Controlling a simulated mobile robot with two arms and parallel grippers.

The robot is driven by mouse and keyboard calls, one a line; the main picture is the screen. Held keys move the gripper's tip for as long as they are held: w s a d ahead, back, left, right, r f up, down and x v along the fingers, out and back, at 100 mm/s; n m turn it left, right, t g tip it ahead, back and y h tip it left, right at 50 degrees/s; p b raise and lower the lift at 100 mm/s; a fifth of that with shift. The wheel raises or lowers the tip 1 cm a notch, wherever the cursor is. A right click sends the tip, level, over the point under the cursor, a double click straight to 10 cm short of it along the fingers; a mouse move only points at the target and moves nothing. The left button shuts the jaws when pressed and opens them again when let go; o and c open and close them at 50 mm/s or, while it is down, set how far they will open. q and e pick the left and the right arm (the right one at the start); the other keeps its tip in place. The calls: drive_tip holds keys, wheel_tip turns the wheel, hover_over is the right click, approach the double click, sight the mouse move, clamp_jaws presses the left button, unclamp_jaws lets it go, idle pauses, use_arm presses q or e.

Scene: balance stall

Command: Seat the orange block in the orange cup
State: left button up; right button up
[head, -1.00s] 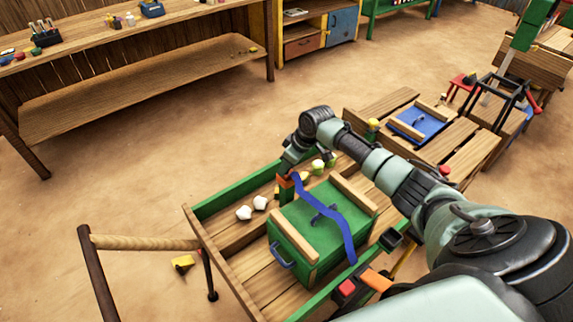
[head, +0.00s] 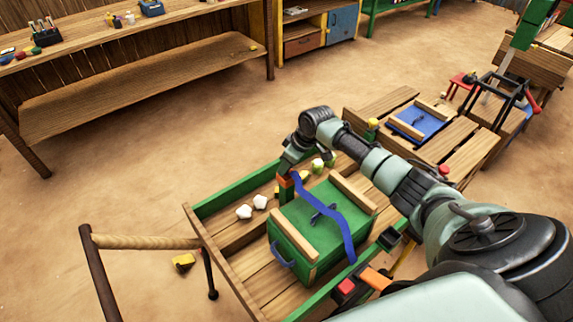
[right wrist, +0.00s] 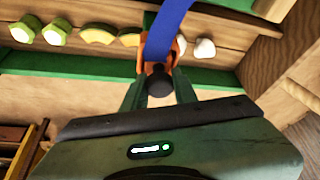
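My right gripper (head: 286,178) points down at the far left corner of the green box. In the right wrist view its green fingers (right wrist: 160,78) close in on both sides of an orange piece (right wrist: 179,48) with a dark round knob, which I take for the orange block. In the head view the orange (head: 284,182) shows small below the gripper. A blue curved band (head: 335,215) runs across the green box (head: 295,225) and ends at the orange piece. I cannot make out the orange cup separately; fingers and band cover that spot. My left gripper is not in view.
The box stands in a wooden tray cart with green rims (head: 232,190). White pieces (head: 244,212) and green-yellow pieces (head: 317,164) lie near the gripper. A blue panel (head: 425,122) lies on a slatted table at right. A yellow piece (head: 183,261) is on the floor.

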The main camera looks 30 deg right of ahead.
drive_tip(key=o, duration=0.5)
drive_tip(key=v, duration=0.7)
drive_tip(key=shift+s+r, duration=0.15)
drive_tip(key=shift+r, duration=0.25)
